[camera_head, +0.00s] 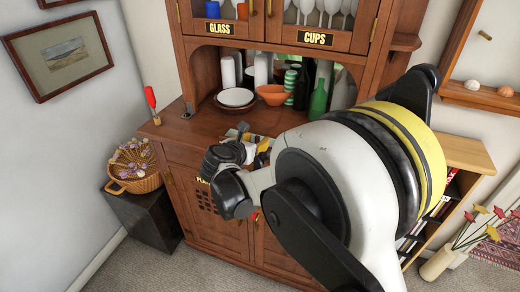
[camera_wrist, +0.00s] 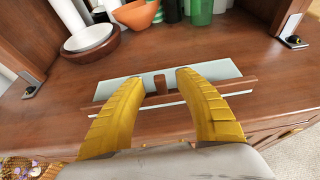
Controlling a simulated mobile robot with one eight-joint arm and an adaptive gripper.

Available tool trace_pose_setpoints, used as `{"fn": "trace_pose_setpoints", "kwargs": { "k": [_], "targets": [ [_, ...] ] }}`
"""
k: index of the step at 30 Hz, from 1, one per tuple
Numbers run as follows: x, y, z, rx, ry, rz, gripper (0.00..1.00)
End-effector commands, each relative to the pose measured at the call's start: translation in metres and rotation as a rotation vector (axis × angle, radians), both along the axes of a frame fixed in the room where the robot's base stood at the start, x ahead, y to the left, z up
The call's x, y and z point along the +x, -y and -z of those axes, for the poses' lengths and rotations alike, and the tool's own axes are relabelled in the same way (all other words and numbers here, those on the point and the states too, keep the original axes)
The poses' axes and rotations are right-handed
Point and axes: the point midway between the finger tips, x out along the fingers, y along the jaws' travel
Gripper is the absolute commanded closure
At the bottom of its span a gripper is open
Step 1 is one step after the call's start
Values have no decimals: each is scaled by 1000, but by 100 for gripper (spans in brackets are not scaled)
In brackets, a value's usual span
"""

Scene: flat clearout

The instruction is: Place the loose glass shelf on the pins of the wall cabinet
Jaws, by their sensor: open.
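A pale, glassy panel (camera_wrist: 215,74), which looks like the loose glass shelf, lies on the wooden counter of the cabinet (camera_wrist: 70,78). A brown wooden bar with a short middle block (camera_wrist: 160,85) runs along it; I cannot tell whether it is above or under the glass. My gripper (camera_wrist: 158,82) is open, its two yellow fingers over the panel on either side of the block. I cannot tell whether they touch it. In the head view my gripper (camera_head: 262,152) is at the counter's front, and my arm hides much of the panel. No shelf pins can be made out clearly.
Stacked bowls (camera_head: 236,98), an orange bowl (camera_head: 272,95) and green bottles (camera_head: 319,100) stand at the back of the counter. Metal brackets sit at left (camera_wrist: 32,88) and right (camera_wrist: 293,30). A red-handled tool (camera_head: 150,97) stands at the left edge.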

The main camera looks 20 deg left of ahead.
Motion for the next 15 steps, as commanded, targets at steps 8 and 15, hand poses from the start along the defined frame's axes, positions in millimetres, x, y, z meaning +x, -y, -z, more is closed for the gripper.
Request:
{"fn": "trace_pose_setpoints", "kwargs": {
  "k": [8,15],
  "targets": [
    [12,2,5,1,0,0,60],
    [12,2,5,1,0,1,100]
  ]
}}
